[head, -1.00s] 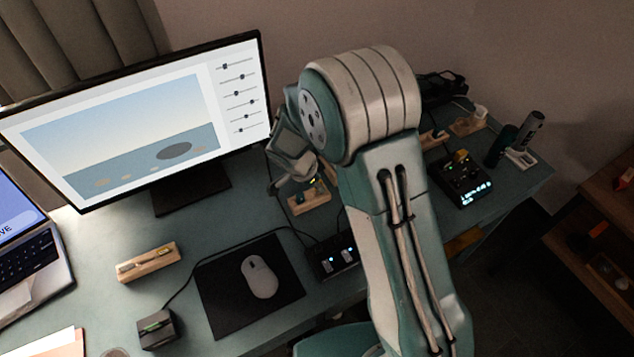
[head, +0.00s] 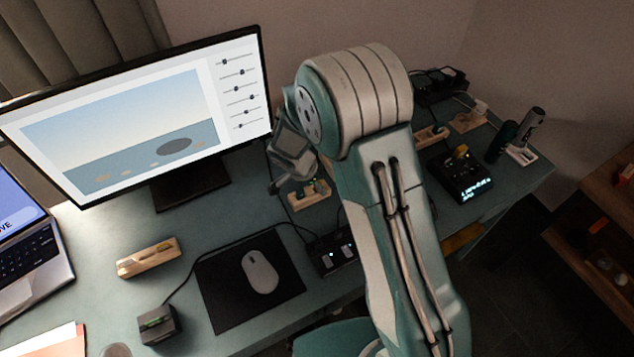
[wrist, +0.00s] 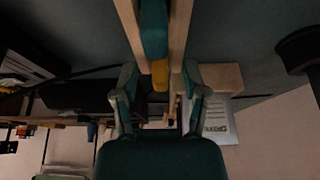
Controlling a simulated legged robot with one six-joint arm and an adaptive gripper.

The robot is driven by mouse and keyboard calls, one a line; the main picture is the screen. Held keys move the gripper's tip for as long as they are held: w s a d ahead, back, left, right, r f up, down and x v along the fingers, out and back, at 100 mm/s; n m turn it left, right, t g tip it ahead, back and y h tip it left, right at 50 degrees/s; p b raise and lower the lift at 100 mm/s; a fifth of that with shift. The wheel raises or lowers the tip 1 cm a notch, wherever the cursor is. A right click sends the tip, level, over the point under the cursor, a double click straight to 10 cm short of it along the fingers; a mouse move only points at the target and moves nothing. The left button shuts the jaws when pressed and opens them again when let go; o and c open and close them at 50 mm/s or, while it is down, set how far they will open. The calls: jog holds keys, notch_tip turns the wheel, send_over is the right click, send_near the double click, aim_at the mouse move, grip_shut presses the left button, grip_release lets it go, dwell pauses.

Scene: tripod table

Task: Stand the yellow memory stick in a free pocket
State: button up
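My gripper (head: 280,188) is above the back of the desk by the monitor's right edge, partly hidden by my arm. In the wrist view my gripper (wrist: 160,75) has its fingers apart. A yellow piece (wrist: 160,75), probably the memory stick, shows in the gap between them, with space on both sides. A teal piece (wrist: 153,30) lies in line with it, between wooden strips (wrist: 128,20). In the head view a wooden block (head: 309,200) with dark teal pieces stands just below my gripper. Whether its pockets are free cannot be told.
Another wooden block (head: 148,257) with a yellowish piece stands left of the mouse pad (head: 225,300). The monitor (head: 140,115) stands close to my gripper's left. A black device (head: 330,255) and its cable lie in front of the block. More blocks and devices stand at right.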

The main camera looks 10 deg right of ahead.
jog(key=v, duration=1.1)
jog(key=shift+a+r, duration=0.15)
jog(key=shift+r, duration=0.3)
jog(key=s+d+r+n+t+y, duration=0.1)
jog(key=s+d+r+n, duration=0.2)
jog(key=s+d+r, duration=0.3)
jog(key=s+d+r+n+y, duration=0.2)
jog(key=s+d+r+n, duration=0.15)
jog(key=r, duration=0.45)
jog(key=s+d+r+n+t, duration=0.1)
jog(key=s+d+r+n, duration=0.1)
jog(key=s, duration=0.4)
jog(key=s+d+r+n+t+y, duration=0.1)
jog(key=s+d+r+n, duration=0.1)
jog(key=s+n, duration=0.3)
jog(key=shift+s+d+r+t, duration=0.25)
jog(key=shift+s+d+t, duration=0.15)
jog(key=shift+s, duration=0.5)
